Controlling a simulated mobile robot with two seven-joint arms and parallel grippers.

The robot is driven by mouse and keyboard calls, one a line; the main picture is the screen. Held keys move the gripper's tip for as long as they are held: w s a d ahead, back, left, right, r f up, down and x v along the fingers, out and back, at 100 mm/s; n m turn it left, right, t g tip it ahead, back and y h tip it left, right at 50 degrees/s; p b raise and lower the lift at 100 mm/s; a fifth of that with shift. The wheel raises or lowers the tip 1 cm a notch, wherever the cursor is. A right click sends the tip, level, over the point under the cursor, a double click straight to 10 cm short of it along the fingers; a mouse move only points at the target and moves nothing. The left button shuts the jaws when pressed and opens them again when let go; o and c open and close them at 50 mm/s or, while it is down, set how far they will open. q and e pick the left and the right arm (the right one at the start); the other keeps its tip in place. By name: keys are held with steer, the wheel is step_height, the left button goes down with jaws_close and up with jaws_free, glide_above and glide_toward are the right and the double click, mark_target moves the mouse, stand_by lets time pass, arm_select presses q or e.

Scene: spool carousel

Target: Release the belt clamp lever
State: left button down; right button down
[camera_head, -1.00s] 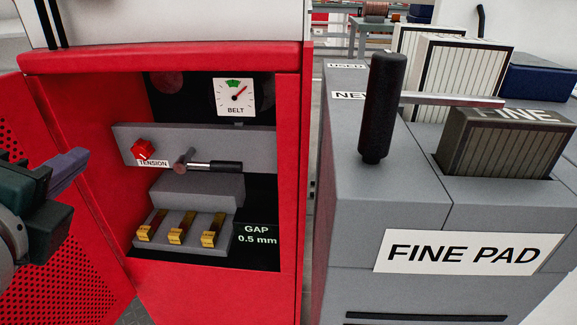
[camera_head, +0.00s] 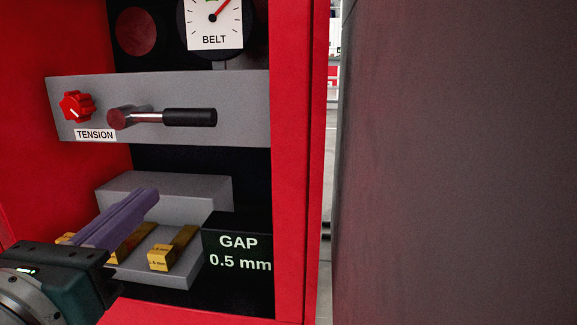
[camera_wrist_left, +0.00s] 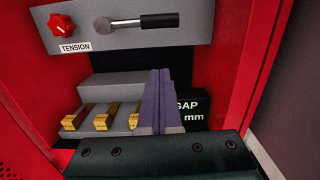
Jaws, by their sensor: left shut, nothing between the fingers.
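The belt clamp lever (camera_head: 165,117) is a metal rod with a black grip, lying level and pointing right on a grey panel (camera_head: 240,95). It also shows in the left wrist view (camera_wrist_left: 140,21), near the top. A red tension knob (camera_head: 77,105) sits left of it. The belt gauge (camera_head: 213,20) is above, partly cut off, with its red needle pointing up and right. My left gripper (camera_head: 148,197) has purple fingers, shut and empty, below the lever and apart from it. It also shows in the left wrist view (camera_wrist_left: 162,85). My right gripper is not in view.
Brass gauge pieces (camera_head: 172,247) lie on a grey stepped block (camera_head: 170,190) below the panel, some partly hidden by my left gripper. A black label reads GAP 0.5 mm (camera_head: 238,252). The red cabinet's right edge (camera_head: 298,160) borders the opening. A large dark surface (camera_head: 460,160) fills the right side.

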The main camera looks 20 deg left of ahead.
mark_target(169, 117)
arm_select(q)
steer(key=shift+w+d+f+m, duration=0.15)
steer(key=shift+f+m, duration=0.15)
steer(key=shift+f, duration=0.25)
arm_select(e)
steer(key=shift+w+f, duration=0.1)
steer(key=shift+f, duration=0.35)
